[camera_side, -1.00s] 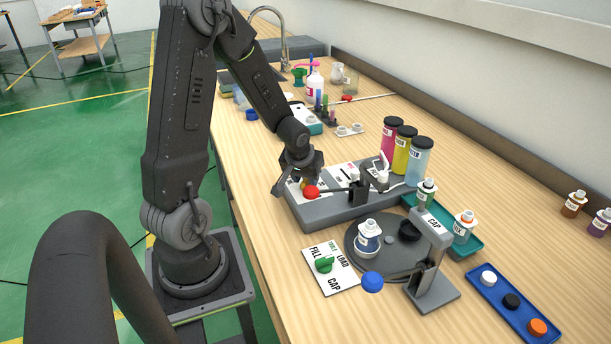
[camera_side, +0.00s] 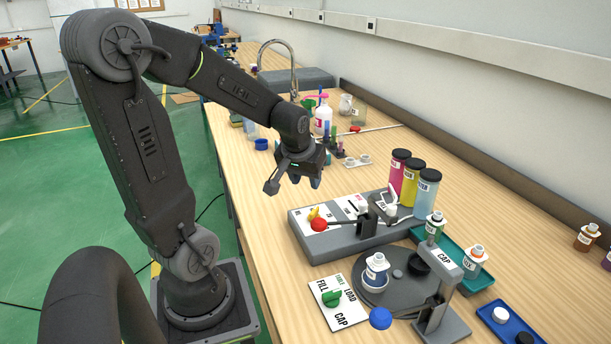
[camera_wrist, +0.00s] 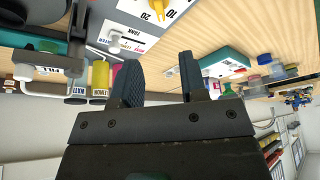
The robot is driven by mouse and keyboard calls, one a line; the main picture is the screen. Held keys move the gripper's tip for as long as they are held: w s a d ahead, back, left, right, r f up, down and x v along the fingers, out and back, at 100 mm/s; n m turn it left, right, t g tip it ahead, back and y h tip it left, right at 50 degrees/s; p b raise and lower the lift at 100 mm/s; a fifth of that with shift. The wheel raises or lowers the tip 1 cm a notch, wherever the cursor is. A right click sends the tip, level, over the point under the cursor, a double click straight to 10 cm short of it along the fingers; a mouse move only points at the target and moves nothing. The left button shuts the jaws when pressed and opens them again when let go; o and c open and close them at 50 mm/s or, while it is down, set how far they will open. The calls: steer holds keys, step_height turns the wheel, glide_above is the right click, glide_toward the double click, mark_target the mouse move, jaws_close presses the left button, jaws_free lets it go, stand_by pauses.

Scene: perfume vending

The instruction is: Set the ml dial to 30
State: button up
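The ml dial is a yellow knob (camera_side: 314,213) on a white plate at the left end of the grey filling station (camera_side: 345,236), behind a red ball (camera_side: 319,225). In the wrist view the yellow knob (camera_wrist: 180,4) is cut off at the top edge, with the labels 10 and 20 beside it. I cannot tell which number it points to. My gripper (camera_side: 305,181) is up in the air above and behind the dial, clear of it. In the wrist view its two fingers (camera_wrist: 165,76) are apart with nothing between them.
Pink, yellow and blue cylinders (camera_side: 411,184) stand behind the station. In front are a turntable (camera_side: 385,297) with a bottle, a CAP press (camera_side: 440,300) and a plate with a green knob (camera_side: 331,299). A sink tap (camera_side: 292,65) and lab bottles stand farther back.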

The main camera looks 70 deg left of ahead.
mark_target(314, 209)
steer(key=shift+d+r, duration=0.1)
steer(key=shift+r, duration=0.2)
steer(key=w+a+g+h, duration=0.3)
steer(key=w+a, duration=0.1)
step_height(314, 209, down, 13)
stand_by(0.7)
jaws_close()
stand_by(0.4)
